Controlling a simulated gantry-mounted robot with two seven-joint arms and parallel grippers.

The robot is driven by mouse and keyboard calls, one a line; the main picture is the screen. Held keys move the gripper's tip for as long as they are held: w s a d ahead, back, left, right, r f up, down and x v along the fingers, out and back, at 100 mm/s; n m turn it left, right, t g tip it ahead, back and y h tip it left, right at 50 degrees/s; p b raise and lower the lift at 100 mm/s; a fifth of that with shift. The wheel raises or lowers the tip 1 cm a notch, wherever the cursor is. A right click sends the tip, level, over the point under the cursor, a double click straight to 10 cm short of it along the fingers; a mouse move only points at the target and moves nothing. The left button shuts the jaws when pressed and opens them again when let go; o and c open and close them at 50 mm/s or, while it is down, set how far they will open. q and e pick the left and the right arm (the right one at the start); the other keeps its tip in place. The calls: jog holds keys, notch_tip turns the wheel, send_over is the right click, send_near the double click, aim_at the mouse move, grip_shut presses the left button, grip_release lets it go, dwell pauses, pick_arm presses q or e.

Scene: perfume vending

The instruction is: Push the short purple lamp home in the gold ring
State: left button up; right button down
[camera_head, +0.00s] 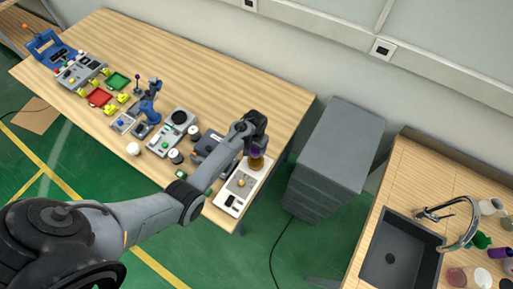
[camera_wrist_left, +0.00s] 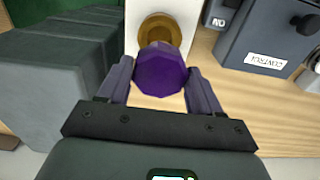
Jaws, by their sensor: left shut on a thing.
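The purple lamp (camera_wrist_left: 160,72) is a faceted dome between the two fingers of my left gripper (camera_wrist_left: 160,88). The gripper is shut on it. The gold ring (camera_wrist_left: 160,29) shows just beyond the lamp on a white panel (camera_wrist_left: 187,14); the lamp covers its near part. In the head view my left gripper (camera_head: 254,145) is over the far end of the white panel (camera_head: 227,199), with a bit of purple and gold below the fingers. I cannot tell how deep the lamp sits in the ring. My right gripper is not in view.
A grey control box (camera_wrist_left: 262,32) stands right of the panel in the wrist view. A grey cabinet (camera_head: 335,150) stands beyond the table edge. Several devices and coloured trays cover the table's left part. The table (camera_head: 215,75) is bare towards the wall.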

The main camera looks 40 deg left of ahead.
pick_arm(q)
jog(key=shift+f+b, duration=2.15)
jog(key=shift+f, duration=0.5)
jog(key=shift+p, duration=0.4)
jog(key=shift+f+b, duration=0.8)
jog(key=shift+f, duration=0.5)
dwell(1.1)
jog(key=shift+f, duration=0.3)
dwell(0.8)
jog(key=o, duration=1.1)
jog(key=shift+o, duration=0.2)
